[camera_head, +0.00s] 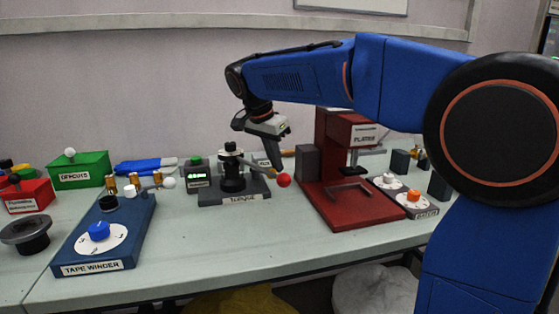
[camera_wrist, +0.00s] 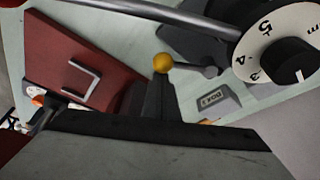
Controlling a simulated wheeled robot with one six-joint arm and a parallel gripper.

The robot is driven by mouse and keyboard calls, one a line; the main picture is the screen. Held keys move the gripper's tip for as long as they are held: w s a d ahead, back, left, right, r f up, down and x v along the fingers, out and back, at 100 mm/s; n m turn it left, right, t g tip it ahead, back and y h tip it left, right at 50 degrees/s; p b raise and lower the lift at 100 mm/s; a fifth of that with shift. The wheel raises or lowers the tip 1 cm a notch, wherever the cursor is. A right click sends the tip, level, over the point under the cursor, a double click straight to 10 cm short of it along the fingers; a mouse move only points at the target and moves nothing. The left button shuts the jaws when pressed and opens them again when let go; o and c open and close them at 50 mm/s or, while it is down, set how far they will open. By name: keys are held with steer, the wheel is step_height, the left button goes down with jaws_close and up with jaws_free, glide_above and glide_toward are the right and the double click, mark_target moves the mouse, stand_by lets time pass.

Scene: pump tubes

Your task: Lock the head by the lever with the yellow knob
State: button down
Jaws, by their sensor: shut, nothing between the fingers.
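The yellow knob (camera_wrist: 162,63) shows in the wrist view, on the end of a short dark lever (camera_wrist: 190,68) that runs right toward the dial head (camera_wrist: 248,45). My gripper (camera_wrist: 161,80) is shut and empty; its dark fingertips are close by the knob, and I cannot tell if they touch it. In the head view my gripper (camera_head: 276,163) points down just right of the black post (camera_head: 231,170) on its labelled grey base (camera_head: 240,195). I cannot make out the yellow knob clearly there.
A long lever with a red ball (camera_head: 284,180) sticks out just below my gripper. The red platen press (camera_head: 330,185) stands close on the right. A green-display box (camera_head: 198,176) and the blue tape winder (camera_head: 105,235) are to the left. The front table strip is clear.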

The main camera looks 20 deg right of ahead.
steer(key=shift+s+a, duration=0.3)
steer(key=shift+a, duration=0.3)
stand_by(0.3)
step_height(320, 180, up, 10)
steer(key=shift+d, duration=0.3)
stand_by(0.6)
steer(key=shift+w, duration=0.1)
